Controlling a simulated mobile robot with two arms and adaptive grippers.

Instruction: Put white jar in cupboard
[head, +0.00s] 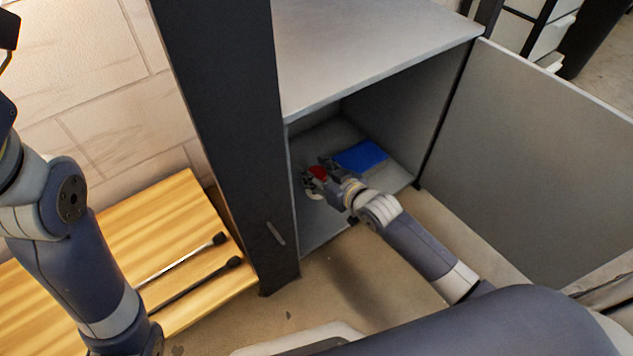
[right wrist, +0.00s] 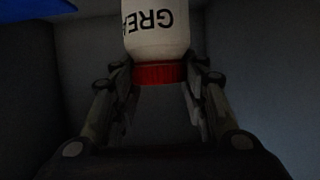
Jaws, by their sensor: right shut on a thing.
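The white jar with a red lid shows in the right wrist view (right wrist: 157,38) with black letters "GREA" upside down in the picture. Its red lid (head: 318,173) shows in the head view inside the open cupboard (head: 375,60). My right gripper (head: 314,182) reaches into the cupboard and is shut on the jar at its lid; its fingers (right wrist: 160,92) stand on both sides of the lid. Most of the jar's body is hidden by the gripper in the head view. I cannot tell whether the jar touches the cupboard floor. My left arm is at the left, its gripper's fingers out of sight.
A blue flat thing (head: 361,155) lies on the cupboard floor right of the gripper. The cupboard door (head: 545,150) stands open at the right. A dark post (head: 225,130) borders the left side. A wooden bench (head: 165,235) with two drumstick-like mallets (head: 200,285) is at the left.

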